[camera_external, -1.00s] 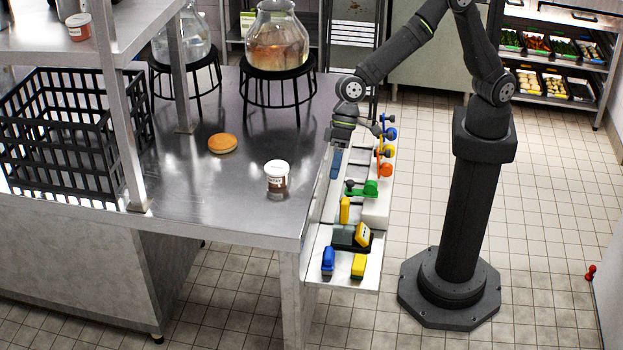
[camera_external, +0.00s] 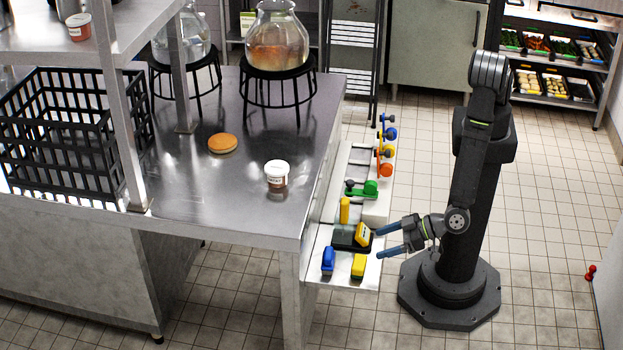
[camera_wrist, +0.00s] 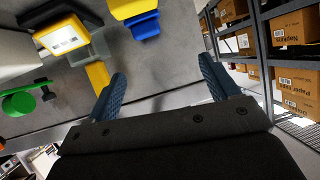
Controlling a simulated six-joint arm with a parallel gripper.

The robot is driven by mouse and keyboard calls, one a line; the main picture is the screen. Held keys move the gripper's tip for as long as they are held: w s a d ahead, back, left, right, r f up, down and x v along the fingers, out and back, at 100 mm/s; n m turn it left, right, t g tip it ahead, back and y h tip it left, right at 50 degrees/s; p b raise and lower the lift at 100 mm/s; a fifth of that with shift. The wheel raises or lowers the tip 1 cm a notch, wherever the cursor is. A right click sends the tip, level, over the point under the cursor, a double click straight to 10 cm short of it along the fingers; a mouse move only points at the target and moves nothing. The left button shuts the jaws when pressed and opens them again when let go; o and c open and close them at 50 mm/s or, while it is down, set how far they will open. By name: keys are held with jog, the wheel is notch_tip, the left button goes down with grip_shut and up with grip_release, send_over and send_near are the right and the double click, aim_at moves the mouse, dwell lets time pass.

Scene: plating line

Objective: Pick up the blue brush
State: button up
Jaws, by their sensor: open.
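The blue brush (camera_external: 328,261) stands on the low side shelf at its near left end in the external view. In the wrist view it shows as a blue block (camera_wrist: 145,25) at the top, partly hidden behind a yellow brush (camera_wrist: 133,7). That yellow brush (camera_external: 358,266) stands to the right of the blue one in the external view. My gripper (camera_external: 378,242) is open and empty, with its two blue fingers pointing left toward the shelf. It is at the shelf's right edge, apart from the blue brush.
A green tool (camera_external: 370,187) and other coloured tools stand farther back. The metal table (camera_external: 230,215) rises left of the shelf.

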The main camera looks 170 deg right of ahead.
jog(key=s+a, duration=0.1)
send_near(328, 260)
jog(key=shift+g+h, duration=0.4)
jog(key=s+d+f, duration=0.2)
jog(key=d, duration=0.1)
jog(key=shift+d, duration=0.1)
jog(key=shift+f+x, duration=0.25)
jog(key=shift+x, duration=2.35)
jog(key=shift+s, duration=0.1)
jog(key=c, duration=1.1)
jog(key=shift+r, duration=0.15)
